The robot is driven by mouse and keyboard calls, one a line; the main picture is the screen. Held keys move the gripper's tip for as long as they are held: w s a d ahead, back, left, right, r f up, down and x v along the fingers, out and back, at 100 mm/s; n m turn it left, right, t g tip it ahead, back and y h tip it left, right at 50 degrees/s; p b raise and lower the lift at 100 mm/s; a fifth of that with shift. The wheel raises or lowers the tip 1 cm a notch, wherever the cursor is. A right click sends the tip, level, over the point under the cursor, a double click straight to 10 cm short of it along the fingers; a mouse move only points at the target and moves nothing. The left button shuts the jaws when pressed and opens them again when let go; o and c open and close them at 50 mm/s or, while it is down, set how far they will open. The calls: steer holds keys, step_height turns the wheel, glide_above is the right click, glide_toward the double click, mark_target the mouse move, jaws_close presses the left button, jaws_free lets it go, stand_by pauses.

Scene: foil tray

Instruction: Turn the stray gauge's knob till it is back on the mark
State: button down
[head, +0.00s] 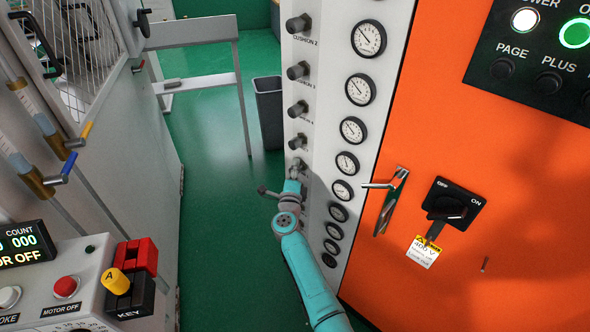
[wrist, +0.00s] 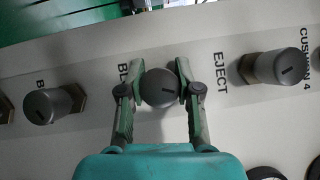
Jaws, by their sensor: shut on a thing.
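My gripper (wrist: 159,76) is shut on a round dark grey knob (wrist: 161,89), one finger on each side, in the wrist view. The knob's face bears a short dark line. A partly hidden label starting "BL" is left of it and "EJECT" is right of it. In the head view, my gripper (head: 296,174) is at the fifth knob down the white panel, which it mostly hides. The gauge (head: 342,190) across from that knob is small, with a white dial; its needle is too small to read against any mark.
Other knobs (head: 298,70) stand above on the white panel, with gauges (head: 360,89) in a column beside them. An orange cabinet with a door handle (head: 384,186) and a rotary switch (head: 447,205) is at right. A grey bin (head: 268,112) stands behind on green floor.

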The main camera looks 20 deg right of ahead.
steer(key=shift+m+t+h, duration=0.8)
steer(key=shift+m+h, duration=0.3)
steer(key=shift+m, duration=1)
steer(key=shift+m+t+h, duration=0.3)
steer(key=shift+m+h, duration=0.7)
steer(key=shift+m, duration=1)
steer(key=c, duration=0.8)
jaws_free()
steer(key=shift+r, duration=0.1)
steer(key=v, duration=1.2)
